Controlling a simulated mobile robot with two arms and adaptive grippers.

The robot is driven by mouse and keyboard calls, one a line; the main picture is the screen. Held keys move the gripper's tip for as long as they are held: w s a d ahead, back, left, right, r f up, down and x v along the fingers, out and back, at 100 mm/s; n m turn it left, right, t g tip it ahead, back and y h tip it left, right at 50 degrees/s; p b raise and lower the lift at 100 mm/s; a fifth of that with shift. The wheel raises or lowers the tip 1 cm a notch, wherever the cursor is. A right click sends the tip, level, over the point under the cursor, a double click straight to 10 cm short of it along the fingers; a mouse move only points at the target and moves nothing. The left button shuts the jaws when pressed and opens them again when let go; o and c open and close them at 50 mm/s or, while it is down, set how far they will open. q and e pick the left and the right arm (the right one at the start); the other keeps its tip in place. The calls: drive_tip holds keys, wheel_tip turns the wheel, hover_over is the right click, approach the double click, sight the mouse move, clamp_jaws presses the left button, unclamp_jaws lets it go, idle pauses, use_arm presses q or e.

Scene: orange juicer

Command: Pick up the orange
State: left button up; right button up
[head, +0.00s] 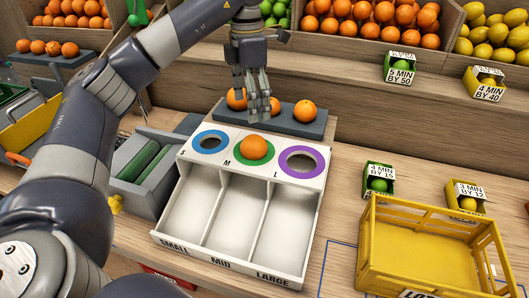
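One orange (253,147) sits in the green middle ring, marked M, of the white sorting box (160,238). A few more oranges rest on the dark grey tray (313,128) behind the box: one at the left (235,100), one at the right (305,111), and one partly hidden beside my fingers (275,104). My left gripper (259,117) points down in front of this tray, just behind the orange in the green ring. Its fingers look close together and I see nothing clearly between them. My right gripper is not in view.
The box has blue and purple rings (303,161) and empty bins marked small, mid and large. A grey machine (140,190) stands left. Fruit crates line the back.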

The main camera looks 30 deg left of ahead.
sight(252, 137)
use_arm(q)
drive_tip(key=shift+a+f+m, duration=0.1)
drive_tip(key=shift+f+m, duration=0.15)
drive_tip(key=shift+m, duration=0.25)
drive_tip(key=f+b, duration=0.1)
drive_tip(key=f, duration=0.4)
drive_tip(key=shift+s, duration=0.2)
drive_tip(key=f, duration=0.1)
drive_tip(key=f+p, duration=0.1)
drive_tip(key=f, duration=0.1)
drive_tip(key=f+p, duration=0.1)
drive_tip(key=shift+s+d+f, duration=0.15)
drive_tip(key=shift+s+d, duration=0.15)
drive_tip(key=shift+f, duration=0.6)
drive_tip(key=c, duration=1.3)
